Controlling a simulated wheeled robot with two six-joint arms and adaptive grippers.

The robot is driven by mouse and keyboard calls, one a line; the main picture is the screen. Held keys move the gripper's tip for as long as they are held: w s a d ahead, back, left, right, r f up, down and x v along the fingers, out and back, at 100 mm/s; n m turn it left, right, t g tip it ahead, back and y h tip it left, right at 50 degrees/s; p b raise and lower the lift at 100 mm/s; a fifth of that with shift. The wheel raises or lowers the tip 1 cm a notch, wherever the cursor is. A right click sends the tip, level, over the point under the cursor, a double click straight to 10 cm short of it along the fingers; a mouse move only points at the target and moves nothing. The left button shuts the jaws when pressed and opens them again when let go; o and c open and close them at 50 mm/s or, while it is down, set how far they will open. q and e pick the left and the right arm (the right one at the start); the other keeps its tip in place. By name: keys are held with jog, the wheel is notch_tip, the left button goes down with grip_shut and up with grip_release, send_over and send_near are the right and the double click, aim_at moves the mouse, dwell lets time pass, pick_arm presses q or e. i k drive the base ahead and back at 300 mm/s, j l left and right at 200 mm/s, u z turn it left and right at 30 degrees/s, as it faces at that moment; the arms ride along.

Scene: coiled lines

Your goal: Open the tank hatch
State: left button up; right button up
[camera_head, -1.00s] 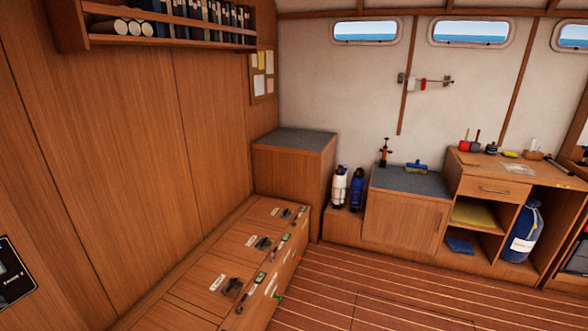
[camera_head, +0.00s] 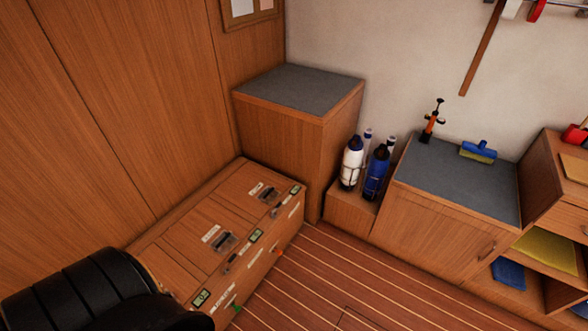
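A low wooden bench (camera_head: 180,243) runs along the left wall with several hatch panels in its top. The far hatch has a dark latch (camera_head: 269,195) and a small white label. A nearer hatch has another dark latch (camera_head: 224,242) and a label. Small gauge-like displays and dark handles line the bench's front edge. I cannot tell which panel is the tank hatch; the panels that show look shut. A black rounded part of mine covers the near end of the bench at the lower left. Neither gripper's fingers are in view.
A tall wooden cabinet (camera_head: 290,135) with a grey top stands at the bench's far end. White and blue bottles (camera_head: 376,172) stand beside it. A lower cabinet (camera_head: 430,215) holds a pump (camera_head: 433,120) and blue brush (camera_head: 479,151). The striped floor (camera_head: 340,280) before the bench is clear.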

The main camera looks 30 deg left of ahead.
aim_at(252, 189)
jog(key=i+u, duration=0.2)
jog(key=i, duration=0.2)
jog(key=i+l+u, duration=0.2)
jog(key=i, duration=0.2)
jog(key=i+l+u, duration=0.2)
jog(key=i, duration=0.25)
jog(key=i+u, duration=0.2)
jog(key=u, duration=0.25)
jog(key=i+u, duration=0.25)
jog(key=u, duration=0.25)
jog(key=i+u, duration=0.2)
jog(key=u, duration=0.25)
jog(key=i+l+u, duration=0.15)
jog(key=u, duration=0.3)
jog(key=i+l+u, duration=0.15)
jog(key=l+u, duration=0.15)
jog(key=u, duration=0.2)
